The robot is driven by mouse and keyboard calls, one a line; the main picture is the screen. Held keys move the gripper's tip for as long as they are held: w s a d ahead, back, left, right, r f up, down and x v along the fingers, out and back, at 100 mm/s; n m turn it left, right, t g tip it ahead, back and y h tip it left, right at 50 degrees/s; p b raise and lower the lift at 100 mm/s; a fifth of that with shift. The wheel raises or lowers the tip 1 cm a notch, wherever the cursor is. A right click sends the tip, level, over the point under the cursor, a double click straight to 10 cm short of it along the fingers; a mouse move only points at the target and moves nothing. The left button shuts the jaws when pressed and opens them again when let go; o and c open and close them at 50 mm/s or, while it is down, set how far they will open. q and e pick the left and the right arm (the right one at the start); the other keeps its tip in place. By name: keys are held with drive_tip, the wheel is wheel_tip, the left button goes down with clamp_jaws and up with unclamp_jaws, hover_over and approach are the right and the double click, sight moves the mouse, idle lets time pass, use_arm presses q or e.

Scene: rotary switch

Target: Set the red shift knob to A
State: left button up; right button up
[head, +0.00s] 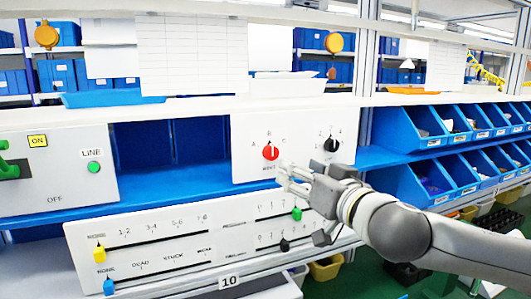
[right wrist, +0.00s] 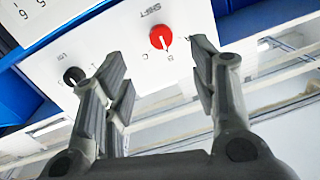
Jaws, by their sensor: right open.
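The red shift knob (head: 270,152) is on the upright white panel (head: 243,135), with letters A, B and C around its upper side. Its white mark appears to point up at B. It also shows in the right wrist view, where the red knob (right wrist: 161,37) lies beyond the fingertips. My right gripper (head: 284,180) is just below and right of the knob in the head view. In the right wrist view the right gripper (right wrist: 158,72) is open, with nothing between its fingers and the knob ahead of the gap. My left gripper is not in view.
A black knob (head: 331,145) is right of the red one on the same panel. Below is a slider panel (head: 150,225) with yellow, blue, green and black sliders. A green-handled switch panel (head: 60,180) stands at left. Blue bins (head: 425,125) line the right shelves.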

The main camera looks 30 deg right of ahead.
sight(273, 155)
drive_tip(key=w+p, duration=0.1)
drive_tip(key=w, duration=0.1)
drive_tip(key=w+p, duration=0.1)
drive_tip(key=w, duration=0.1)
drive_tip(key=w+p, duration=0.1)
drive_tip(key=w, duration=0.2)
drive_tip(key=shift+r+p, duration=0.3)
drive_tip(key=shift+r, duration=0.1)
drive_tip(key=w, duration=0.2)
drive_tip(key=shift+w+f+p, duration=0.25)
drive_tip(key=shift+w+p, duration=0.15)
drive_tip(key=shift+w, duration=0.45)
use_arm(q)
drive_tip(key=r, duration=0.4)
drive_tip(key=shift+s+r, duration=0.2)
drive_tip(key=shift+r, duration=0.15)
use_arm(e)
drive_tip(key=shift+f, duration=0.1)
drive_tip(key=c, duration=1)
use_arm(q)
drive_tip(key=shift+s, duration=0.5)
